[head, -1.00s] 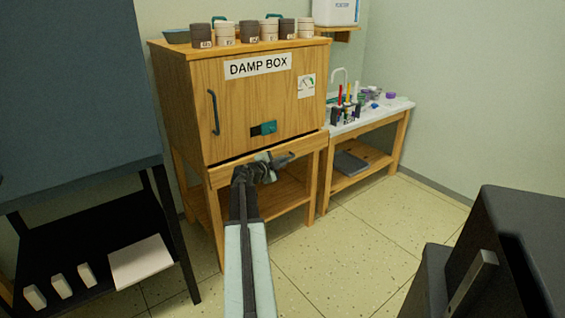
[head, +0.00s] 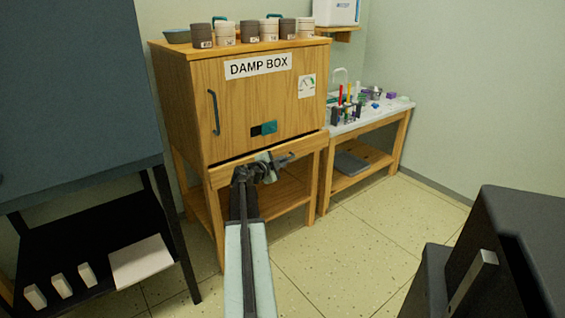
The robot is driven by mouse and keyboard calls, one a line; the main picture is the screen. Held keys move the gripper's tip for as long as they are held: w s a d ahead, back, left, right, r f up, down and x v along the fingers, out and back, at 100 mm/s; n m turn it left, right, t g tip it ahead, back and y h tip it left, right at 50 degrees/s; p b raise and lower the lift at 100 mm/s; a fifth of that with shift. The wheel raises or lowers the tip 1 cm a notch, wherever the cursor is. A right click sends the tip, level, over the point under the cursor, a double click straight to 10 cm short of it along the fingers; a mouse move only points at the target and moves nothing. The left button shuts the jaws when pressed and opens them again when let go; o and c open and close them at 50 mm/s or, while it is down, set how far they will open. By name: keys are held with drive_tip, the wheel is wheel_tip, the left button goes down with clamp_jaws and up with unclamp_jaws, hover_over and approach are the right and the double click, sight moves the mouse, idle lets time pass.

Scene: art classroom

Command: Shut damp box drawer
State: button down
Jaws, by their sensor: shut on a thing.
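The wooden damp box (head: 230,110) stands against the wall, with a "DAMP BOX" label on its closed front door. Its shallow drawer (head: 308,146) is under the door. The drawer front stands a little forward, with a dark gap along its top edge. My gripper (head: 273,166) is at the middle of the drawer front, shut on what appears to be the drawer handle. The gripper hides most of the handle, so its shape cannot be made out.
Several lidded jars (head: 250,33) stand on the box. A sink table (head: 375,118) with tools is to the right. A black rack (head: 90,240) stands at the left, and a dark block-like object (head: 510,240) is at the lower right. The floor (head: 335,255) between them is clear.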

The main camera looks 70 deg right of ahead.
sight(276, 156)
drive_tip(key=shift+w, duration=0.15)
drive_tip(key=shift+w+d, duration=0.55)
drive_tip(key=shift+w, duration=0.25)
drive_tip(key=shift+w+d, duration=0.5)
drive_tip(key=shift+w, duration=0.3)
drive_tip(key=c, duration=1.5)
unclamp_jaws()
drive_tip(key=p+v, duration=0.1)
drive_tip(key=v, duration=0.7)
drive_tip(key=shift+p, duration=0.4)
drive_tip(key=shift+f, duration=0.1)
